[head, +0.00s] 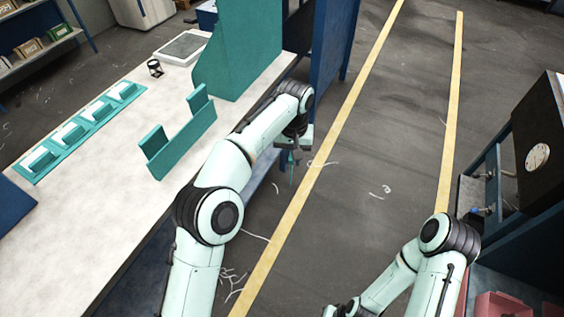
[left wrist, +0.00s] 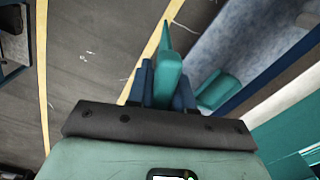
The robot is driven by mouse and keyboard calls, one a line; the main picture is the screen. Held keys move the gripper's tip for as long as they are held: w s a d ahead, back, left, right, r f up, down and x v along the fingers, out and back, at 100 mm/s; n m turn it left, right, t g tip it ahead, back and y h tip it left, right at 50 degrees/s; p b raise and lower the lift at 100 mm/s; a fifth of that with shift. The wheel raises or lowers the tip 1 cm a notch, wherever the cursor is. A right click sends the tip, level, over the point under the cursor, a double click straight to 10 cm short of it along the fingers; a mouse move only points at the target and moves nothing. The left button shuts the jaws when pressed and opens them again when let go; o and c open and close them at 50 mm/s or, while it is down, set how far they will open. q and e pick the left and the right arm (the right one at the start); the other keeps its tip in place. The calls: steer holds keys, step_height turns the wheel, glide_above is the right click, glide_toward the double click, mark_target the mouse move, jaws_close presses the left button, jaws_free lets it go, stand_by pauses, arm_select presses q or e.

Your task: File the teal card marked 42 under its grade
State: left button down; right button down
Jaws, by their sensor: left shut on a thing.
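My left gripper (head: 291,150) is out past the right edge of the white worktable, over the dark floor. It is shut on a thin teal piece (left wrist: 167,78), which sticks out between its dark blue fingers in the left wrist view. I see no number on this piece, so I cannot tell whether it is the card marked 42. A row of teal holders with white tops (head: 81,134) lies on the left of the table. A teal rack (head: 183,134) with two raised ends stands near the table's right edge. My right gripper is out of view.
The white worktable (head: 95,210) has bare space between the holders and the rack. A tall teal panel (head: 235,55) and a blue frame (head: 333,50) stand at the back. A dark box with a dial (head: 537,157) is at right. Yellow lines (head: 452,110) mark the floor.

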arm_select(q)
steer(key=s+a+f+m, duration=0.2)
steer(key=f+m, duration=0.7)
steer(key=m, duration=0.7)
steer(key=shift+a+f+m, duration=0.3)
steer(key=shift+a+f, duration=0.05)
steer(key=shift+a, duration=0.15)
